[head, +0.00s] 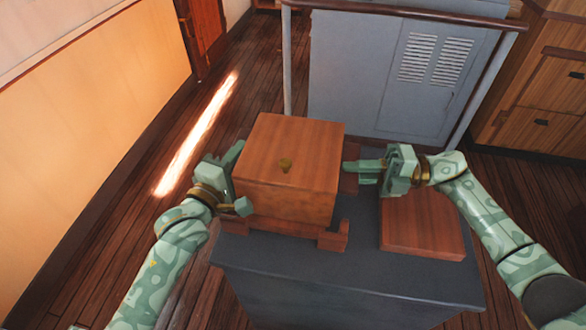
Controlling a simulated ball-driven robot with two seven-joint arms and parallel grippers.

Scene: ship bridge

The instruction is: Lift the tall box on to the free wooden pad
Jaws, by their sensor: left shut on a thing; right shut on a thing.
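The free wooden pad (421,228) is a flat, empty block to the right on the same top. My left gripper (239,180) is shut on the box at its left side. My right gripper (350,171) is shut at its right side; the exact contact spots are hidden.
The dark cabinet (330,290) has bare room along its front edge. A grey locker (395,80) with louvres and a wooden rail (420,13) stands behind. Wooden drawers (545,105) are at the right, and a cream wall panel (90,120) is at the left.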

